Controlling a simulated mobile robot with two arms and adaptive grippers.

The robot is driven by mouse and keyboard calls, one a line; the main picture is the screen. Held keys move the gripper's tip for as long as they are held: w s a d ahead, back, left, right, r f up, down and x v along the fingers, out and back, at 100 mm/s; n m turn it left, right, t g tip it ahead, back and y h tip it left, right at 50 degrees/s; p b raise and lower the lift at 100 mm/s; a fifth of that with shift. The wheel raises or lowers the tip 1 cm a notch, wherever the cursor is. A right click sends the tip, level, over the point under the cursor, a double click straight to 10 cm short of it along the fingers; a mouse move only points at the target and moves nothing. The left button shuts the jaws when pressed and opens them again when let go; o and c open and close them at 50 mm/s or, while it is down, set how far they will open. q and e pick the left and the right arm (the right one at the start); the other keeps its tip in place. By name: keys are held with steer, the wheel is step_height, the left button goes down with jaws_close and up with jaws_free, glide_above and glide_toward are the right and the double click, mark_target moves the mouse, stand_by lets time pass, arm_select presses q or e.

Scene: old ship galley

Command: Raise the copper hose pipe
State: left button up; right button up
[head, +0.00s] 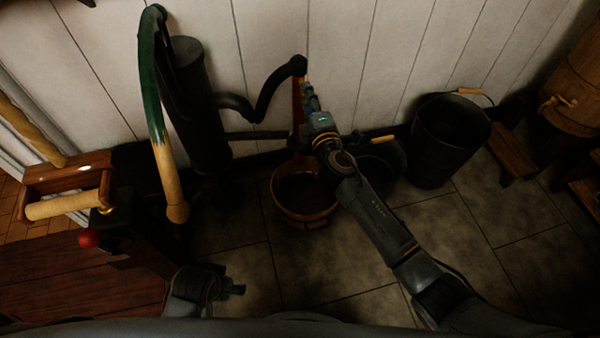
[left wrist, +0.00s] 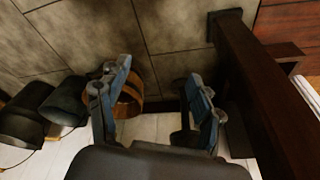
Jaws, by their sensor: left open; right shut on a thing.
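The copper hose pipe (head: 297,112) is a thin reddish-brown tube. It hangs upright from the end of the black curved spout (head: 270,88), above the wooden bucket (head: 305,222). My right gripper (head: 307,92) is shut on the pipe near its upper part, just below the spout end. The gripper and arm hide part of the pipe, and its lower end is hard to make out in the dark bucket. My left gripper (head: 232,290) is low at the front in the head view, away from the pipe. In the left wrist view its fingers (left wrist: 157,100) are open and empty.
The black pump cylinder (head: 198,100) with a green, wooden-ended lever (head: 152,100) stands left of the bucket. A black bucket (head: 447,140) stands right. A dark wooden beam (left wrist: 262,85) runs close beside the left gripper. The tiled floor in front is clear.

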step_height(320, 180, up, 4)
steer(key=p, duration=0.3)
arm_select(q)
steer(key=s+a+f+p, duration=0.1)
steer(key=s+f, duration=0.4)
steer(key=f, duration=0.3)
steer(key=s+f+g+p, duration=0.1)
steer(key=s+f, duration=0.4)
steer(key=f, duration=0.3)
steer(key=shift+s+a, duration=0.35)
arm_select(e)
step_height(320, 180, up, 3)
steer(key=shift+f, duration=0.15)
steer(key=o, duration=1.2)
arm_select(q)
steer(key=shift+r, duration=0.1)
arm_select(e)
steer(key=shift+o, duration=0.3)
steer(key=shift+f, duration=0.1)
arm_select(q)
steer(key=shift+w, duration=0.1)
steer(key=shift+d, duration=0.1)
steer(key=s+a+f+p, duration=0.1)
steer(key=s+f+p, duration=0.1)
steer(key=s, duration=0.4)
steer(key=shift+s+f+g, duration=0.15)
steer(key=shift+s+g, duration=0.05)
steer(key=shift+g, duration=0.1)
arm_select(e)
steer(key=v, duration=1.1)
